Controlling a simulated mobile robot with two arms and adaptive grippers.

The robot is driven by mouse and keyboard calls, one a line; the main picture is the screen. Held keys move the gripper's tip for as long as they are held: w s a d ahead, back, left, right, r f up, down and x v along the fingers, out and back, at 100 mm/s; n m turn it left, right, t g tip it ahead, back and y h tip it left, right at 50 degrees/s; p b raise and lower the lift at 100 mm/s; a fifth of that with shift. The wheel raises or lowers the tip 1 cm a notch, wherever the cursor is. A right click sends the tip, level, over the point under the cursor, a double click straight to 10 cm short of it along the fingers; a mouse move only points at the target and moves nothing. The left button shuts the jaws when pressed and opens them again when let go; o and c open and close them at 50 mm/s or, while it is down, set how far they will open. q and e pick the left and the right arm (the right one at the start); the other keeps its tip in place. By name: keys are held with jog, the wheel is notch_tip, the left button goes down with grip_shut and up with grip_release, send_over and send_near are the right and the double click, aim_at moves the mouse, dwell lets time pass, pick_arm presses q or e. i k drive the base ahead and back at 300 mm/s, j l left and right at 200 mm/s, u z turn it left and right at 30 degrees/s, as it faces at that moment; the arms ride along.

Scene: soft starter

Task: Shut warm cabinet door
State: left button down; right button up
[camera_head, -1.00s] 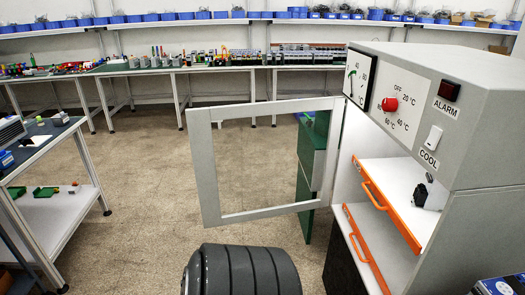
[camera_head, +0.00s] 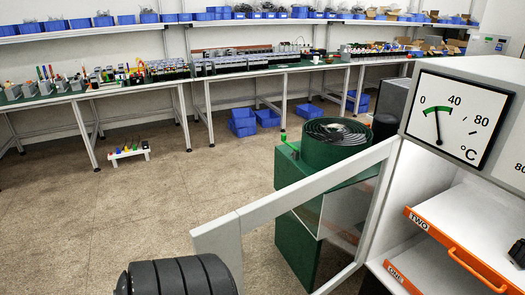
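The warm cabinet (camera_head: 490,66) stands at the right edge of the camera_head view, partly cut off. Its door (camera_head: 310,187) is a light grey frame around a clear pane, and it stands open. The door reaches from the cabinet's left front edge toward the lower left, seen at a steep angle, and its lower part runs out of the picture. Inside the open cabinet are shelves with orange fronts; one shelf (camera_head: 455,243) is marked TWO. Neither gripper shows. A dark ribbed part of my arm is at the bottom, overlapping the door's near end in the picture.
A green machine (camera_head: 297,185) with a round coiled top stands behind the door and shows through its pane. Long workbenches (camera_head: 280,70) line the back. A small white stand (camera_head: 128,153) is on the floor. The floor at left is open.

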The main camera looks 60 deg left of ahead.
aim_at(221, 237)
jog(key=k+j, duration=0.1)
jog(key=j, duration=0.25)
jog(key=k+j, duration=0.15)
jog(key=j, duration=0.25)
jog(key=k+j, duration=0.1)
jog(key=j, duration=0.25)
jog(key=k+j, duration=0.1)
jog(key=j, duration=0.3)
jog(key=k+j, duration=0.1)
jog(key=j, duration=0.25)
jog(key=k+j, duration=0.15)
jog(key=j, duration=0.25)
jog(key=k+j, duration=0.2)
jog(key=k, duration=0.3)
jog(key=k+j, duration=0.2)
jog(key=k, duration=0.3)
